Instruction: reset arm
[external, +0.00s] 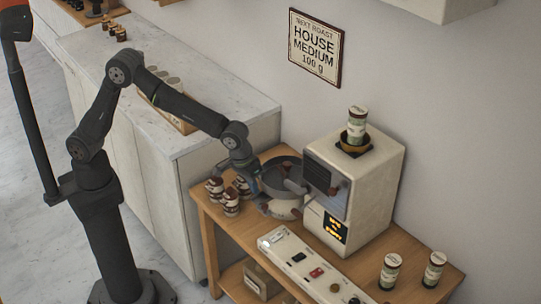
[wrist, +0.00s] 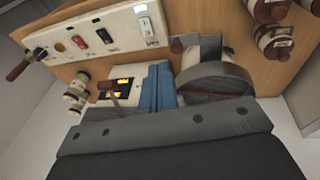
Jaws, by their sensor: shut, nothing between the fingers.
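My dark grey arm (external: 182,108) reaches from its base at the left over the counter and down to the wooden table. My gripper (external: 256,188) is low beside the round dark pan (external: 284,177) of the coffee roaster, on its left. In the wrist view, my gripper's blue fingers (wrist: 158,88) are together with nothing between them. The pan (wrist: 215,82) is just right of the fingers there, and I cannot tell whether they touch it. The cream roaster body (external: 372,190) has a green-labelled can (external: 357,119) upright on top.
Several brown-and-white jars (external: 231,203) stand close to my gripper. A switch panel (external: 305,265) lies along the table front. Two green-labelled cans (external: 390,271) stand at the right. The white counter (external: 215,65) holds a wooden box (external: 165,112) under my arm. A sign hangs on the wall.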

